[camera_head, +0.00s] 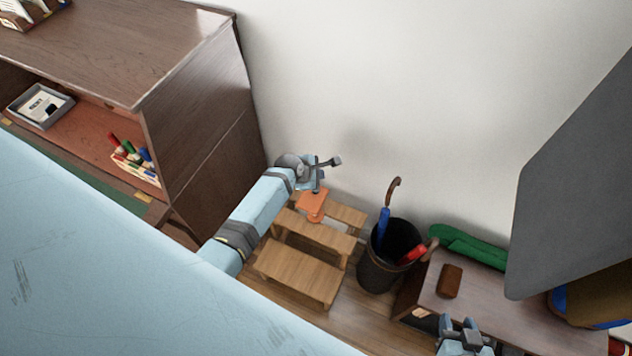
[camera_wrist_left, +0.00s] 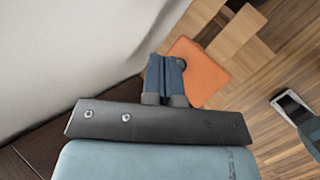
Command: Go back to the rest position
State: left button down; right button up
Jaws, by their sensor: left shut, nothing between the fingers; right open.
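My left gripper (camera_head: 322,177) is at the end of the pale blue arm coming in from the left, above the wooden steps near the white wall. It is shut and empty; its closed fingers also show in the left wrist view (camera_wrist_left: 165,75). An orange square piece (camera_head: 312,202) lies below the left gripper, by the upper steps. It also shows just past the fingertips in the left wrist view (camera_wrist_left: 202,68); I cannot tell whether they touch. My right gripper (camera_head: 459,323) is at the bottom right edge, open, beside a low brown table. Its lower part is cut off.
Wooden steps (camera_head: 299,274) stand under the left arm. A dark bin (camera_head: 384,272) holds a blue umbrella (camera_head: 384,228) and a red item. The low table (camera_head: 490,292) carries a brown block (camera_head: 450,281). A brown cabinet (camera_head: 200,125) stands left. A grey panel (camera_head: 580,190) hangs at right.

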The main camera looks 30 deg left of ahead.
jog(key=shift+r, duration=0.1)
jog(key=shift+r, duration=0.2)
pick_arm(q)
jog(key=shift+s, duration=0.2)
jog(key=s+d+r+m+t+p, duration=0.2)
jog(key=s+r+m, duration=0.6)
jog(key=s+m, duration=0.4)
jog(key=s+d+r+m+t+p, duration=0.2)
jog(key=s+d+r+m, duration=0.3)
jog(key=s+r+m, duration=0.3)
jog(key=s+m+p, duration=0.1)
jog(key=s+m, duration=0.3)
jog(key=m, duration=0.2)
jog(key=shift+s+d+r+h+p, duration=0.25)
jog(key=shift+d+r+h+p, duration=0.05)
jog(key=shift+r+p, duration=0.1)
pick_arm(e)
jog(key=r, duration=0.5)
jog(key=shift+d+r, duration=0.25)
pick_arm(q)
jog(key=shift+a, duration=0.1)
pick_arm(e)
jog(key=shift+a, duration=0.1)
